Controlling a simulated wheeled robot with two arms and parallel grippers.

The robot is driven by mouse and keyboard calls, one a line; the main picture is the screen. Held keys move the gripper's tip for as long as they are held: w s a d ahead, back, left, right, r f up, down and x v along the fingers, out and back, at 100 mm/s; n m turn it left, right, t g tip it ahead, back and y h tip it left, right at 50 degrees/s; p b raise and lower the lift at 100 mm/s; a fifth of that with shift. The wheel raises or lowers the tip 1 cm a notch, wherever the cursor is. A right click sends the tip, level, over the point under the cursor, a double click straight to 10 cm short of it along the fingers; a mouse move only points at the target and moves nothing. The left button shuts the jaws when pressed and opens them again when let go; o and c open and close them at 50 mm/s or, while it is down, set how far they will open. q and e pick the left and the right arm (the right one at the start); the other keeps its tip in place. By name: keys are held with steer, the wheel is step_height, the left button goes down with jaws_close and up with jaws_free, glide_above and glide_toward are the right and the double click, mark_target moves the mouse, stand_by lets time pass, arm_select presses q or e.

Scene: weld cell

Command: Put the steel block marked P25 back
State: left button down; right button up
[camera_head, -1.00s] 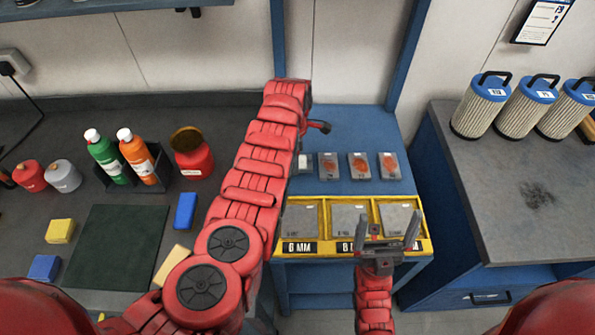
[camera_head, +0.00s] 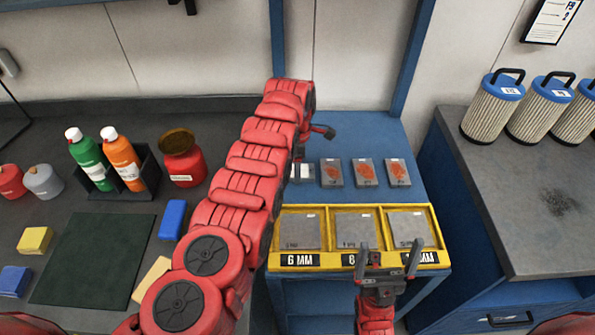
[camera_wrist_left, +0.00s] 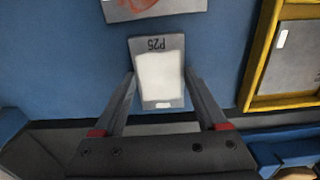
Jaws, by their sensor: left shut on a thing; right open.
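The steel block marked P25 (camera_wrist_left: 160,75) is grey with a large pale patch on its face, and its marking reads upside down in the left wrist view. My left gripper (camera_wrist_left: 160,84) is shut on it, one finger on each side. I cannot tell whether the block touches the blue surface beneath. In the head view the block (camera_head: 306,172) shows only partly beside my left arm, at the left end of a row of grey blocks with orange-red patches (camera_head: 365,172). My right gripper (camera_head: 389,262) is open and empty before the yellow tray.
The yellow tray (camera_head: 442,238) has three compartments with grey plates, labelled in MM; my right gripper partly covers its front. Bottles, a red pot (camera_head: 183,163) and a dark mat (camera_head: 95,258) are on the left bench. Filters (camera_head: 493,105) stand on the right bench. Blue surface (camera_head: 380,135) behind the blocks is clear.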

arm_select(q)
steer(key=shift+r, duration=0.1)
jaws_free()
steer(key=shift+r+p, duration=0.4)
steer(key=shift+r, duration=0.05)
step_height(320, 180, up, 5)
steer(key=p, duration=0.3)
steer(key=shift+f, duration=0.15)
step_height(320, 180, up, 6)
steer(key=shift+r, duration=0.2)
